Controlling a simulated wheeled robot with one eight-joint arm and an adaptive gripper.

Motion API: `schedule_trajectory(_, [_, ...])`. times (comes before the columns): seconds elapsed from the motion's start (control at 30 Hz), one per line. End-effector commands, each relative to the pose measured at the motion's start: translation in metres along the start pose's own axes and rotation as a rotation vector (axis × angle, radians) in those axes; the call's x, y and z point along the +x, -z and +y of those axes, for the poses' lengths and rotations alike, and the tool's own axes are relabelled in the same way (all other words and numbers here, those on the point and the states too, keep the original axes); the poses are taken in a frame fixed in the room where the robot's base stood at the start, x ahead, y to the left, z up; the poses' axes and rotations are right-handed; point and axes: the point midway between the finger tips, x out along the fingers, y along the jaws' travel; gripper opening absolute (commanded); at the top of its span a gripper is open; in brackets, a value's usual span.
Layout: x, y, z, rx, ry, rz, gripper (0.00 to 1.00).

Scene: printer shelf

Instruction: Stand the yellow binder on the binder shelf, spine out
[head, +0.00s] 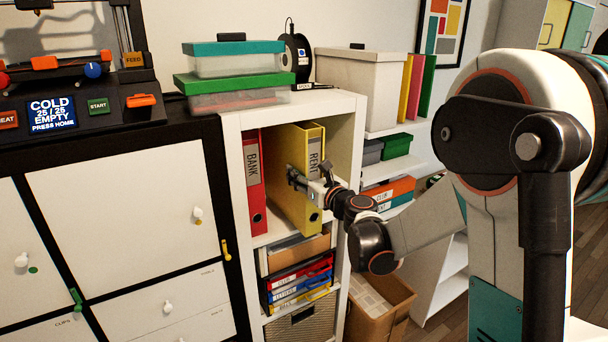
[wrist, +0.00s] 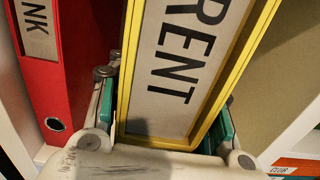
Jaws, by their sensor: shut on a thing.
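The yellow binder (head: 291,165) stands upright in the top compartment of the white binder shelf (head: 240,200), its spine with the RENT label facing out. It is to the right of the red BANK binder (head: 256,180), with a gap between their spines. My gripper (head: 308,184) is shut on the yellow binder's spine, one finger on each side. In the wrist view the yellow binder (wrist: 190,60) fills the middle between the green-padded fingers (wrist: 172,130), and the red binder (wrist: 75,70) is close to the left finger. The binder's base is partly hidden by my gripper.
Free room lies right of the yellow binder in the compartment. Below are trays with coloured folders (head: 300,282) and a basket (head: 302,322). A cardboard box (head: 385,305) stands on the floor. Lidded boxes (head: 235,75) sit on top. A printer (head: 75,85) is at left.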

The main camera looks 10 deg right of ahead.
Motion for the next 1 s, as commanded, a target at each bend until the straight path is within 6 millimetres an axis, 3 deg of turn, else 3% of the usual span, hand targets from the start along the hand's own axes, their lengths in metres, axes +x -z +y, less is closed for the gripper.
schedule_trajectory(0.9, [-0.0001, 0.0056, 0.0, 0.001, 0.0, 0.0, 0.07])
schedule_trajectory(0.93, [-0.0001, 0.0056, 0.0, 0.001, 0.0, 0.0, 0.51])
schedule_trajectory(1.0, [-0.0001, 0.0056, 0.0, 0.0, 0.0, 0.0, 0.67])
